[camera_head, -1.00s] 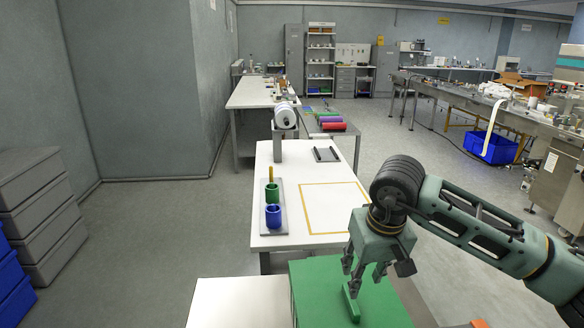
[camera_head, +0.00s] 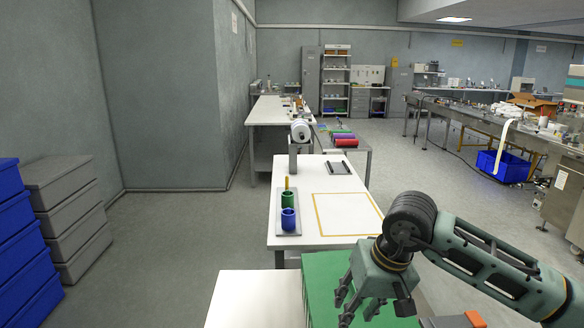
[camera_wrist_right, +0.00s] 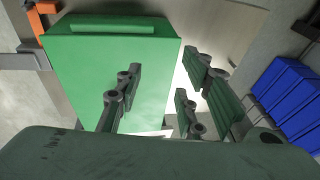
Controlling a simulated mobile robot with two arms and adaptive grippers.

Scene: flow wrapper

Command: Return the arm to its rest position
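My right gripper (camera_head: 360,308) comes in from the right in the head view, pointing down over the right part of a green box (camera_head: 318,272). In the right wrist view its fingers (camera_wrist_right: 160,98) stand apart with nothing between them. The green box (camera_wrist_right: 140,72) lies beneath them there, with a raised green bar (camera_wrist_right: 115,25) on its top near the upper edge, away from the fingers. The gap between fingertips and box cannot be judged. My left arm and gripper are not in view.
A white surface (camera_head: 250,300) adjoins the green box. Floor between is clear.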

